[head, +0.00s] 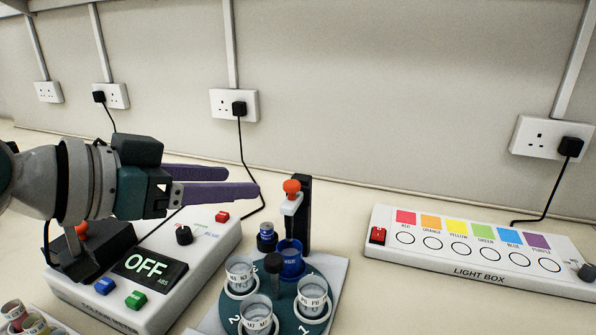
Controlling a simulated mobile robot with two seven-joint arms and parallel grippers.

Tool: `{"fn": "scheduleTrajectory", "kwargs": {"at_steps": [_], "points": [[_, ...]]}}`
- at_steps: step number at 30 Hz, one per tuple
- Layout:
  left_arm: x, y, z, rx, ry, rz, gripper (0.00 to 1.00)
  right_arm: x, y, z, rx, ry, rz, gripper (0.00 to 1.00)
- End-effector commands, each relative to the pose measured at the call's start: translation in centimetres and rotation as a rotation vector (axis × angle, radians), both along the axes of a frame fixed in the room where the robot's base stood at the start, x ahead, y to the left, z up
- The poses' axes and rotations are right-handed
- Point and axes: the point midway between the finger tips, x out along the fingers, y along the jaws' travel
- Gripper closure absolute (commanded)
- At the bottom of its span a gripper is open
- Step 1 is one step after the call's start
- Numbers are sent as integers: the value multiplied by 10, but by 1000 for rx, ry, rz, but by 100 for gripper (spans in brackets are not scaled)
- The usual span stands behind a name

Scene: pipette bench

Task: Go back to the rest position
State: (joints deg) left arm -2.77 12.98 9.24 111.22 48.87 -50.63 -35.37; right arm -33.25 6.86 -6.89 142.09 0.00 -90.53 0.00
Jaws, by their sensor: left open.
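My left gripper (257,183) comes in from the left with two purple fingers, a narrow gap between them. It is open and nothing shows between the fingers. The tips appear apart from the stand. My right gripper is out of view.
A teal carousel (275,318) holds several labelled cups beside the stand. A light box (480,262) with coloured squares lies at the right. Labelled containers (30,322) sit at the lower left. Wall sockets (234,105) and cables line the back. Bare bench shows between carousel and light box.

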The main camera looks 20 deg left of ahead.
Motion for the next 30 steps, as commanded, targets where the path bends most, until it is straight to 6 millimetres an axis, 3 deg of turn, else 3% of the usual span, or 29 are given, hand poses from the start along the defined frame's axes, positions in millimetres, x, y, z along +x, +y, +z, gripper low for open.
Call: {"fn": "scheduleTrajectory", "kwargs": {"at_steps": [8,11,14,18,22,26,27,30], "points": [[0,-1,-1,1,3,-1,39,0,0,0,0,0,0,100],[-12,-8,-13,18,54,-14,39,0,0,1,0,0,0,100],[-45,-22,-39,63,186,-32,39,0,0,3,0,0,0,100],[-116,-34,-79,156,447,-3,39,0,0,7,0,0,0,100],[-182,-30,-96,230,660,100,39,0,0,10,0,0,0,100],[-242,-16,-94,284,838,260,39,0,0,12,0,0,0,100],[-239,-15,-72,285,833,266,39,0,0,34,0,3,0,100],[-237,-14,-44,286,828,262,39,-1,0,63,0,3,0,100]]}}
